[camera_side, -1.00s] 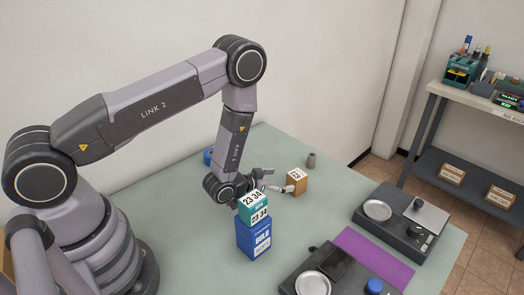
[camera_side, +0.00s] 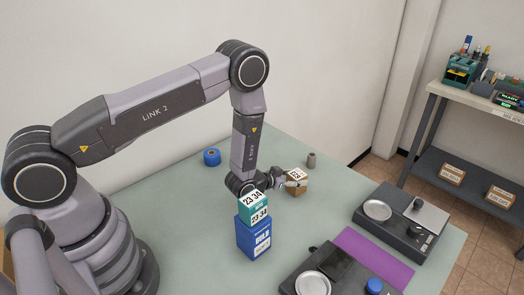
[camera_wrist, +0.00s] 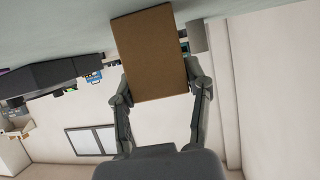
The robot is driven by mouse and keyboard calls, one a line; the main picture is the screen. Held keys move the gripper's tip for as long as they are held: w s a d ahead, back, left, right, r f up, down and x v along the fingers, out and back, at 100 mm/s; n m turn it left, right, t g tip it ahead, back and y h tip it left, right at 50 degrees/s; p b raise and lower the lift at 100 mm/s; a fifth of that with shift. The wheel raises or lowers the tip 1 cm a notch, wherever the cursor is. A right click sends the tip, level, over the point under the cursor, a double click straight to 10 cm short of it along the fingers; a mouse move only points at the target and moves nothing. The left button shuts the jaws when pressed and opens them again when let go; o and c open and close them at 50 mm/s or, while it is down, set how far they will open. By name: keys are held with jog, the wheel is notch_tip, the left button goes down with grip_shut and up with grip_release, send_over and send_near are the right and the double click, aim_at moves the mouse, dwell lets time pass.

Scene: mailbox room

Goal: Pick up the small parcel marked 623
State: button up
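The small brown parcel (camera_side: 298,188) stands on the green table, beyond the stacked boxes. A white label with dark digits is on its top; I cannot read the full number. In the wrist view the plain brown face of the parcel (camera_wrist: 150,55) fills the space ahead, between the two fingers. My gripper (camera_side: 291,184) is at the parcel, with one finger showing across its side. In the wrist view my gripper (camera_wrist: 160,78) is spread with a finger on each side of the parcel. Whether the pads touch it is not clear.
A teal box (camera_side: 253,208) marked 23 34 sits on a blue box (camera_side: 253,240), close in front of my wrist. A grey cylinder (camera_side: 311,160) stands behind the parcel; a blue roll (camera_side: 212,157) lies left. Scales (camera_side: 405,220) and a purple mat (camera_side: 372,258) are at right.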

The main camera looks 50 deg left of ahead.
jog(key=c, duration=0.6)
jog(key=shift+c, duration=0.2)
jog(key=shift+r, duration=0.1)
